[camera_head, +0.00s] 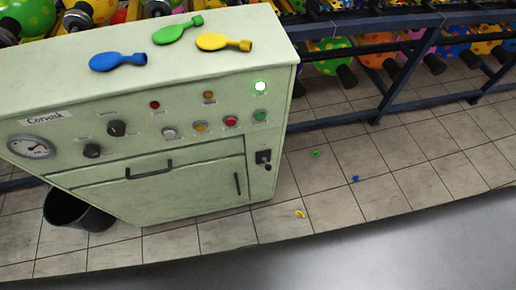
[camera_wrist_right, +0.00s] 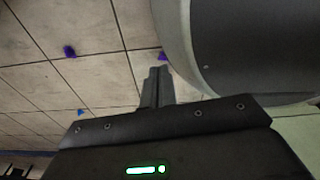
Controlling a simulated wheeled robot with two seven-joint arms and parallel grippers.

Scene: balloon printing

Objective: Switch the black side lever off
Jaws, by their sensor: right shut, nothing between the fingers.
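The black side lever (camera_head: 264,157) sits on a small dark switch plate at the right of the pale green machine (camera_head: 200,190), in the head view. Its exact position is too small to tell. Neither gripper shows in the head view.
Blue (camera_head: 118,61), green (camera_head: 178,30) and yellow (camera_head: 225,42) deflated balloons lie on the machine's top. A black bucket (camera_head: 76,212) stands at its lower left. A blue rack (camera_head: 400,70) with patterned balloons is behind. Small scraps lie on the tiled floor (camera_head: 350,195).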

